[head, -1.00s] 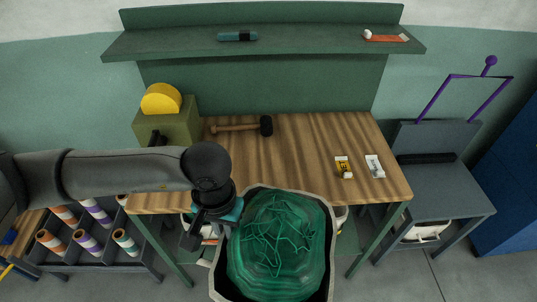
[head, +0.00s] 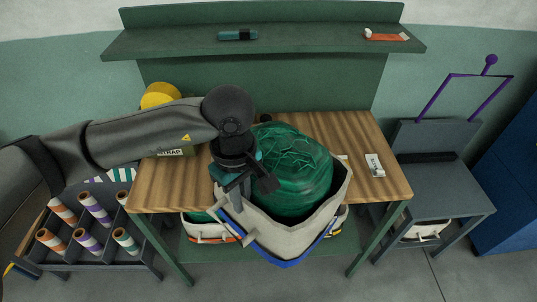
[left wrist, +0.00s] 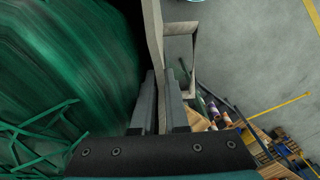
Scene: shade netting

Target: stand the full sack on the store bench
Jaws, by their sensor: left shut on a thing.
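The full sack (head: 290,238) is cream with a blue lower edge and is packed with green netting (head: 300,165). It is tilted, its mouth towards the back, and overlaps the front edge of the wooden-topped bench (head: 190,192) in the head view. I cannot tell whether it touches the bench. My left gripper (head: 243,197) is shut on the sack's rim at its left side. In the left wrist view the fingers (left wrist: 160,108) pinch the cream rim (left wrist: 152,35), with green netting to the left. My right gripper is not in view.
A yellow-topped box (head: 160,96) stands at the bench's back left, partly behind my arm. A small white packet (head: 375,165) lies at the right. A shelf (head: 300,42) runs above. A spool rack (head: 90,235) stands left; a grey bench (head: 440,190) stands right.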

